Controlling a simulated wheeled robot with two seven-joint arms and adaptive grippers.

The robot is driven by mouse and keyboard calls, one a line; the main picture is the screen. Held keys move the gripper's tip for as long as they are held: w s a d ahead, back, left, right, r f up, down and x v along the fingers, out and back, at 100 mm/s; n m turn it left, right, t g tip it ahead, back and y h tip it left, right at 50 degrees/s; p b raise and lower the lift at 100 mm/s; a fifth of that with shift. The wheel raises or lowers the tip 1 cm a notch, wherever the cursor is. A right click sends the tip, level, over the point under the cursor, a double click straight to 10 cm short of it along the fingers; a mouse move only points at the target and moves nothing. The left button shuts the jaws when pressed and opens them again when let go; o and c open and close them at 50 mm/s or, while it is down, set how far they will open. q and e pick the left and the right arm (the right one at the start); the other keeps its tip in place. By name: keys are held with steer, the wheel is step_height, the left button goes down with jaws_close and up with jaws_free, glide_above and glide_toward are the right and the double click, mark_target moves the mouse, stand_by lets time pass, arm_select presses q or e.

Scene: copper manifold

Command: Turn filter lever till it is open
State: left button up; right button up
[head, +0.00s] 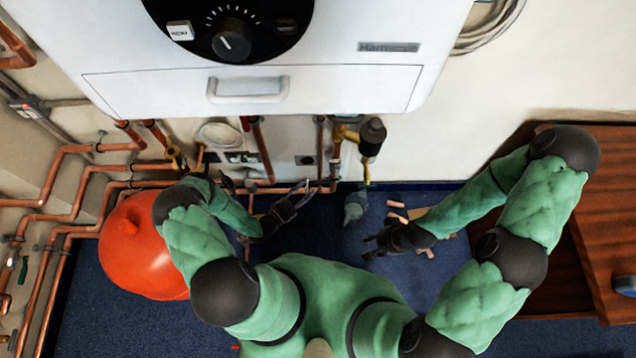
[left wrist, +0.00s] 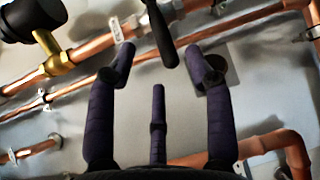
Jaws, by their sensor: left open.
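A black lever handle (left wrist: 160,36) hangs from the copper pipework in the left wrist view; I take it for the filter lever. My left gripper (left wrist: 163,62) is open, its fingers on either side of the lever's lower end, with no clear contact. In the head view my left gripper (head: 298,196) is below the boiler, close to the pipes, and I cannot make out the lever there. A black cylinder on a brass fitting (head: 372,136) is up and to its right; a similar one shows in the left wrist view (left wrist: 34,18). My right gripper (head: 368,246) is empty, its fingers apart.
A white boiler (head: 250,90) with a dial and drawer handle hangs above. Copper pipes (head: 85,170) run along the left wall beside a red-orange tank (head: 145,250). Pipe scraps (head: 397,208) lie on the blue floor. Wooden furniture (head: 590,190) stands at right.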

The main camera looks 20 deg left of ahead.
mark_target(315, 184)
arm_select(q)
steer(key=b+x, duration=0.1)
steer(key=x, duration=0.6)
steer(key=shift+c, duration=0.2)
jaws_close()
